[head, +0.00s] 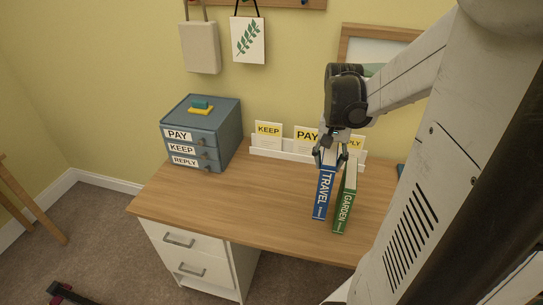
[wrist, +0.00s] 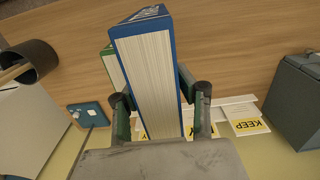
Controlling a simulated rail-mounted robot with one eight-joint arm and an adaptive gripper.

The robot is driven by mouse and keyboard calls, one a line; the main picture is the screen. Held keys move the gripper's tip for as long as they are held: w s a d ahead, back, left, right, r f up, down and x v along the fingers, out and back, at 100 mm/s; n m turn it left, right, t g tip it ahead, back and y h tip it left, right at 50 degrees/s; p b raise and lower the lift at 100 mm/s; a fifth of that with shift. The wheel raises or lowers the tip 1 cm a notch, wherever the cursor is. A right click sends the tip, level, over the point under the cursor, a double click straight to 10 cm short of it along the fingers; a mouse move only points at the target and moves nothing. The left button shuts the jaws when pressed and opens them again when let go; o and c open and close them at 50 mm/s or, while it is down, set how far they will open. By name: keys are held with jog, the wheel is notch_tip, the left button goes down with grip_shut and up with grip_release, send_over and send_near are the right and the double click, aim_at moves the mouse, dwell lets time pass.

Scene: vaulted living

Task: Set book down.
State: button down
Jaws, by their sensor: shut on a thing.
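My gripper (head: 331,155) is over the right part of the wooden desk, shut on a blue book marked TRAVEL (head: 322,198). The book is upright, its lettered spine toward the head camera. In the wrist view the blue book (wrist: 150,85) shows its pale page edges between the fingers of my gripper (wrist: 161,98). A green book marked GARDEN (head: 345,203) stands close on its right, and its edge (wrist: 112,68) shows behind the blue book in the wrist view. I cannot tell whether the blue book's bottom touches the desk.
The desk (head: 220,205) is clear to the left of the books. A white rack (head: 280,153) with KEEP, PAY and REPLY cards runs along the back. A grey-blue drawer box (head: 215,130) stands back left. A dark cylindrical cup (wrist: 35,62) shows in the wrist view.

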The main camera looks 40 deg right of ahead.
jog(key=w+d+f, duration=0.7)
jog(key=d+f, duration=0.1)
jog(key=f, duration=0.2)
jog(key=shift+d+f, duration=0.4)
jog(key=shift+f+b, duration=0.2)
jog(key=shift+b, duration=0.15)
jog(key=c, duration=1.3)
grip_release()
jog(key=shift+r, duration=0.1)
jog(key=shift+o, duration=0.2)
notch_tip(320, 180, up, 12)
jog(key=p, duration=0.1)
jog(key=shift+r, duration=0.2)
